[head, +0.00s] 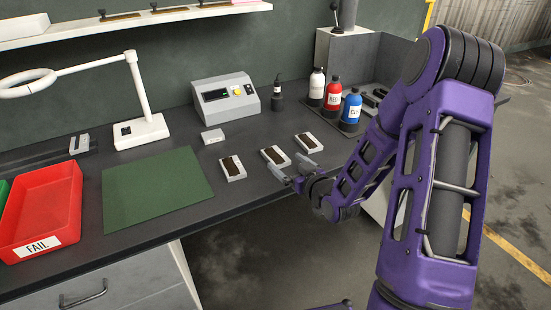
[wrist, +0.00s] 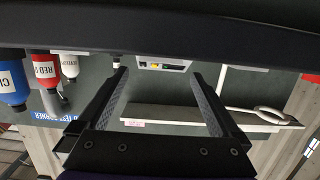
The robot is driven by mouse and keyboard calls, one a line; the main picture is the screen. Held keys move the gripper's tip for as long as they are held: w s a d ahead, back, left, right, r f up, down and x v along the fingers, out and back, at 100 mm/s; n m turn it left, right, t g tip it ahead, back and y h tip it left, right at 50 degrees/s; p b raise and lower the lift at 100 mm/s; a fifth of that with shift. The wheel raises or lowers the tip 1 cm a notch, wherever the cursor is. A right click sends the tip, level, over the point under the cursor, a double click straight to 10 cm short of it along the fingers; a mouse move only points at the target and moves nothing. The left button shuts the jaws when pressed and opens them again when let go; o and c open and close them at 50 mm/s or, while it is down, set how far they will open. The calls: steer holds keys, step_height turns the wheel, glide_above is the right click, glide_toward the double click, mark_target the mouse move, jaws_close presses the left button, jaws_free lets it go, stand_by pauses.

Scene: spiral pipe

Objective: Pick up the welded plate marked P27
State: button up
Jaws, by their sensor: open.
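Three small light-grey plates with dark brown strips lie in a row on the dark workbench in the head view: a left one (head: 232,168), a middle one (head: 274,156) and a right one (head: 308,143). Their marks are too small to read, so I cannot tell which is P27. My gripper (head: 291,169) is near the bench's front edge, just in front of the middle and right plates. In the wrist view my gripper (wrist: 160,74) is open, with nothing visible between its fingers. No plate can be made out there.
Bottles, including a red one (head: 333,95) and a blue one (head: 351,109), stand behind the right plate. A grey control box (head: 225,97) stands at the back. A green mat (head: 155,188), a magnifier lamp (head: 140,130) and a red FAIL tray (head: 42,205) are to the left.

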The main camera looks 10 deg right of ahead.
mark_target(275, 154)
steer(key=shift+f+x, duration=0.15)
steer(key=shift+x, duration=1.35)
steer(key=shift+f+x, duration=0.1)
steer(key=shift+x, duration=1.4)
steer(key=shift+s, duration=0.1)
jaws_close()
